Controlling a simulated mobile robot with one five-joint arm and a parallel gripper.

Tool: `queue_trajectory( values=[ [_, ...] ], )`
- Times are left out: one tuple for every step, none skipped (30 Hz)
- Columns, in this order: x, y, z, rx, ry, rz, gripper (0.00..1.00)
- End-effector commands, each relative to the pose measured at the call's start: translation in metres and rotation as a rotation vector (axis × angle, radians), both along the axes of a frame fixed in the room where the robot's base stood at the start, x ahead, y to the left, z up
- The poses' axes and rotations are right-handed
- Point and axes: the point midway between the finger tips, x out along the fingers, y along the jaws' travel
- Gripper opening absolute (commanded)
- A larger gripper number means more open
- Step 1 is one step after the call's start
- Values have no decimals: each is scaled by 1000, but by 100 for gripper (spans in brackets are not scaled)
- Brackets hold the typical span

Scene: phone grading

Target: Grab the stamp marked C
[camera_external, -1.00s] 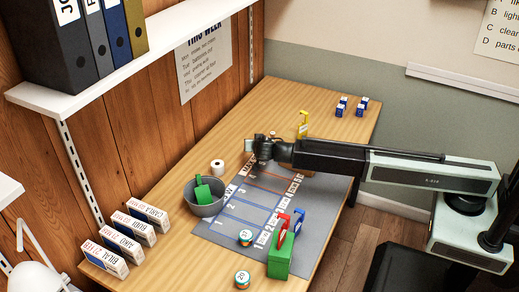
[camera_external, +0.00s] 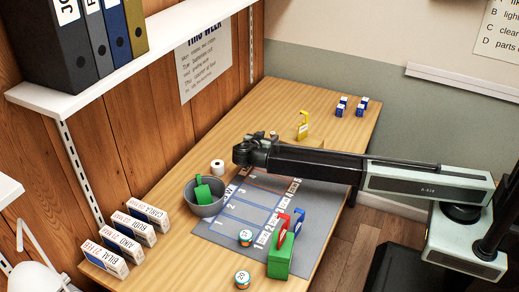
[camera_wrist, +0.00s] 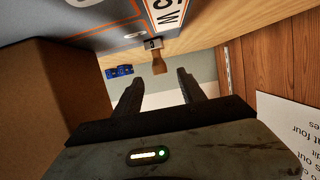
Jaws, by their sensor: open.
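No letter C can be read on any stamp in these views. A small thing with a wooden handle and dark base (camera_wrist: 157,62), possibly a stamp, stands beyond my fingertips in the wrist view, apart from them. Its marking is not legible. In the external view a small brownish top (camera_external: 273,134) shows just behind my arm, mostly hidden. My gripper (camera_external: 243,153) hangs over the far left of the grey mat, near the white roll. In the wrist view its two fingers (camera_wrist: 159,86) are apart with nothing between them.
A grey mat (camera_external: 213,233) has lined rows. A grey bowl (camera_external: 206,210) holding a green item and a white roll (camera_external: 217,167) stand left. A yellow tagged item (camera_external: 303,126) and small blue blocks (camera_external: 351,106) are farther back. A green block (camera_external: 280,262) stands in front.

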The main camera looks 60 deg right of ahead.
Motion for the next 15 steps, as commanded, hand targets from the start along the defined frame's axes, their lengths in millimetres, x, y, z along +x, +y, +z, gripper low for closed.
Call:
queue_trajectory(
  values=[
    [0, -10, -6, 0, 0, -2, 48],
    [0, -16, -8, 0, 0, -2, 48],
    [0, -22, -10, 0, 1, -2, 48],
    [0, -27, -11, 0, 1, -2, 48],
    [0, -31, -12, 0, 0, -1, 48],
    [0, -34, -12, 0, 1, 0, 48],
    [0, -35, -12, 0, 1, 0, 48],
    [1, -36, -12, 0, 1, 0, 48],
    [1, -35, -11, 0, 1, 1, 48],
    [1, -35, -11, 0, 1, 1, 48],
    [1, -35, -11, 0, 1, 1, 48],
    [1, -35, -11, 0, 1, 1, 48],
    [1, -35, -11, 0, 1, 1, 39],
    [1, -35, -11, 0, 1, 1, 31],
    [1, -35, -11, 0, 1, 1, 20]
  ],
)
